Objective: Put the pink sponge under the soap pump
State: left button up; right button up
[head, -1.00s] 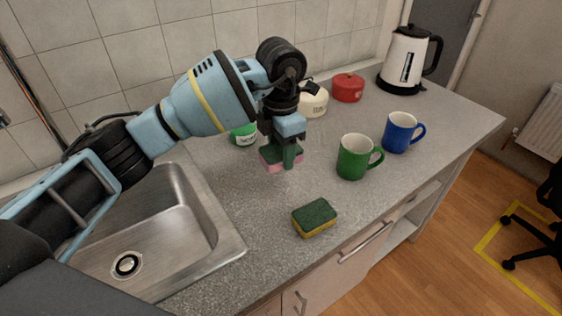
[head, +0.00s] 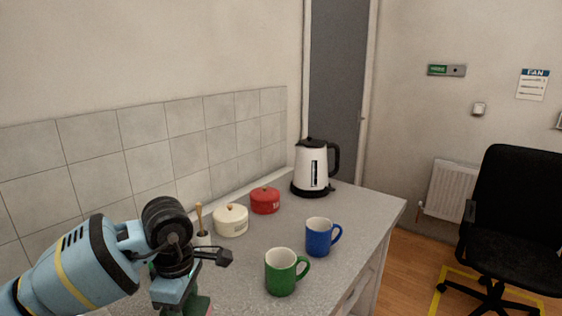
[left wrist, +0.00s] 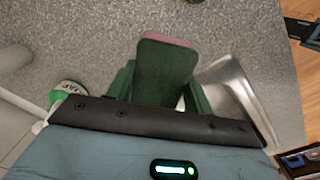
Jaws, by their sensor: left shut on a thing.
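The pink sponge (left wrist: 166,62), with a dark green pad and a pink edge, is clamped in my left gripper (left wrist: 158,90). It is held over the grey worktop; the gap below it cannot be judged. In the head view my left gripper (head: 185,303) is at the bottom edge, left of the green mug, and most of the sponge is cut off there. I cannot make out a soap pump in either view. My right gripper is not in view.
The worktop (head: 240,270) holds a green mug (head: 281,272), blue mug (head: 320,237), cream pot (head: 230,221), red pot (head: 265,201) and kettle (head: 313,168). A green labelled container (left wrist: 68,95) and the sink (left wrist: 228,88) show in the left wrist view. A tiled wall (head: 150,140) is behind.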

pick_arm(q)
jog(key=s+a+f+m, duration=0.1)
jog(key=s+m, duration=0.2)
jog(key=m, duration=0.2)
jog(key=s+a+m, duration=0.1)
jog(key=s+m, duration=0.3)
jog(key=m, duration=0.1)
jog(key=s+a+f+m+p, duration=0.1)
jog(key=s+m, duration=0.2)
jog(key=m, duration=0.2)
jog(key=shift+s+f, duration=0.35)
jog(key=shift+s+a+f+m, duration=0.15)
jog(key=shift+s+m, duration=0.45)
jog(key=shift+m, duration=0.4)
